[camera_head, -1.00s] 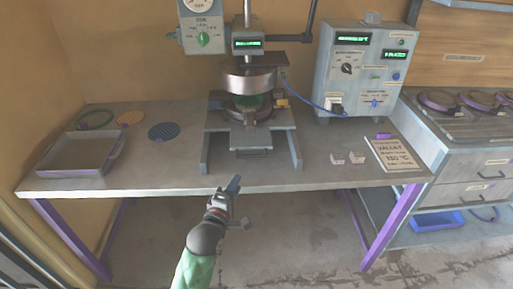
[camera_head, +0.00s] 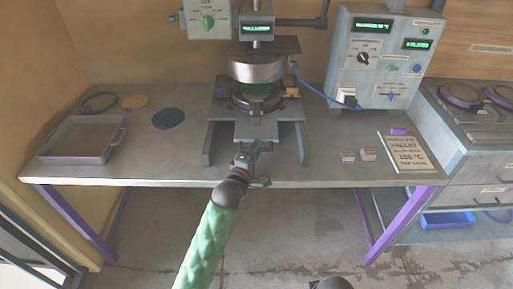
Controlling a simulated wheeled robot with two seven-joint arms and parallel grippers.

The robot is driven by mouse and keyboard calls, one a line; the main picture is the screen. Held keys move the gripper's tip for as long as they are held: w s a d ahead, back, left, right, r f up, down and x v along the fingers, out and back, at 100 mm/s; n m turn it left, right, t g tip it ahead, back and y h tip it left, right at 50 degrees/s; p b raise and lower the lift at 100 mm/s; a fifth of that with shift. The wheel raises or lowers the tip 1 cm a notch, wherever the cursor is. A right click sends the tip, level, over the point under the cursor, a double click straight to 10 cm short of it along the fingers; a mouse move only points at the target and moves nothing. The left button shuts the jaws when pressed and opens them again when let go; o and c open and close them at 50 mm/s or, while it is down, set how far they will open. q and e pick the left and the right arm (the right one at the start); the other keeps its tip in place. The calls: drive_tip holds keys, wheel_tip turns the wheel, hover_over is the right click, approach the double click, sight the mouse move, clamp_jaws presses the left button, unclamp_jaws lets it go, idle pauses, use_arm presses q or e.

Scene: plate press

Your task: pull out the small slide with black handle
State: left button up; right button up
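The small slide (camera_head: 257,128) is a grey plate at the front of the press, between two grey side rails. Its dark handle (camera_head: 265,147) is at the slide's front edge, partly covered by my gripper. My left gripper (camera_head: 250,153) is at the handle, above the front part of the table. Its fingers overlap the handle in the head view. I cannot tell whether they touch it or are closed on it. My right gripper is not in view.
The press (camera_head: 256,68) stands behind the slide. A grey tray (camera_head: 122,145) and round discs (camera_head: 168,121) lie at left. A control box (camera_head: 372,95), two small blocks (camera_head: 368,154) and a sign (camera_head: 407,157) are at right. The table front (camera_head: 330,178) is clear.

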use_arm(q)
drive_tip(key=shift+w+d, duration=0.2)
drive_tip(key=shift+w, duration=0.2)
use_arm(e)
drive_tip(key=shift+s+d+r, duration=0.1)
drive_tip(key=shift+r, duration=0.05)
use_arm(q)
clamp_jaws()
drive_tip(key=shift+s, duration=0.2)
